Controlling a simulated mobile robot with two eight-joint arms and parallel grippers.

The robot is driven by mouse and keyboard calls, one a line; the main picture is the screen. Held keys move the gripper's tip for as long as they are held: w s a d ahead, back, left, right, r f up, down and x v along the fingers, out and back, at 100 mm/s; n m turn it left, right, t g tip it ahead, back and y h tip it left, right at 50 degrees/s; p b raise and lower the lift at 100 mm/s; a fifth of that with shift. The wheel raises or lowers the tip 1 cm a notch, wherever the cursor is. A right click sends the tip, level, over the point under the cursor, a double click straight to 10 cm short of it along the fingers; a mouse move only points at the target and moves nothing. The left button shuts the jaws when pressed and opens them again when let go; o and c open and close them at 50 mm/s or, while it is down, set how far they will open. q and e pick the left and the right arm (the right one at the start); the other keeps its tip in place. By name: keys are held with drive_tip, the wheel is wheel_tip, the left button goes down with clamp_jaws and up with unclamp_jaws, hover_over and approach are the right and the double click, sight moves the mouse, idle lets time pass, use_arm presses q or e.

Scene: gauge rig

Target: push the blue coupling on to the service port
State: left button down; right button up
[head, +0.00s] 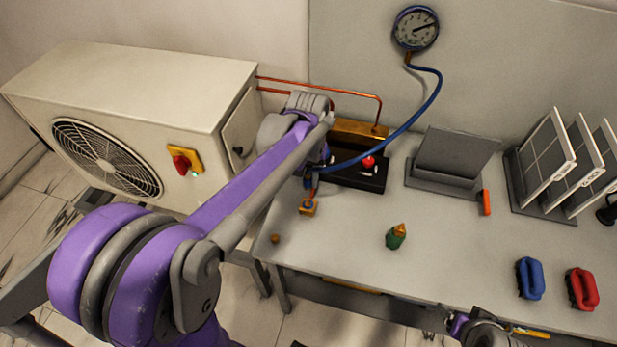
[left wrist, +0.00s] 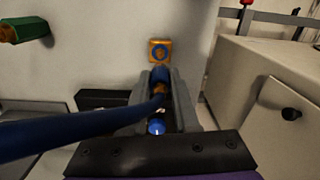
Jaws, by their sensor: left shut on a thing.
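The blue coupling (left wrist: 160,75) is between the fingers of my left gripper (left wrist: 162,84), which is shut on it in the left wrist view. A blue hose (left wrist: 75,132) runs from it to the left. My right gripper (head: 462,324) is partly visible at the bottom edge.
The blue hose (head: 425,104) hangs from a round gauge (head: 416,29) on the wall. A black box with a red knob (head: 368,161) stands behind the port. A green fitting (head: 396,237) and small brass cap (head: 275,239) are nearby. Blue (head: 530,278) and red (head: 582,289) pieces lie right.

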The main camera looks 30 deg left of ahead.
sight(308, 200)
use_arm(q)
drive_tip(key=shift+s+f+b, duration=0.1)
drive_tip(key=shift+f+b, duration=0.9)
drive_tip(key=shift+f, duration=0.8)
drive_tip(key=shift+f+b, duration=0.45)
drive_tip(key=shift+f, duration=0.3)
use_arm(e)
drive_tip(key=shift+s+f, duration=0.25)
drive_tip(key=shift+f, duration=0.45)
drive_tip(key=shift+s+f, duration=0.2)
drive_tip(key=shift+f, duration=0.45)
drive_tip(key=shift+s+f, duration=0.25)
drive_tip(key=shift+f, duration=0.45)
use_arm(q)
drive_tip(key=shift+f, duration=0.15)
use_arm(e)
drive_tip(key=shift+f, duration=0.15)
use_arm(q)
drive_tip(key=shift+f+b, duration=0.8)
drive_tip(key=shift+f, duration=0.25)
use_arm(e)
drive_tip(key=shift+s+f, duration=0.25)
drive_tip(key=shift+f, duration=0.6)
use_arm(q)
drive_tip(key=shift+f, duration=0.2)
use_arm(e)
drive_tip(key=shift+f, duration=0.15)
use_arm(q)
drive_tip(key=shift+c, duration=1.3)
unclamp_jaws()
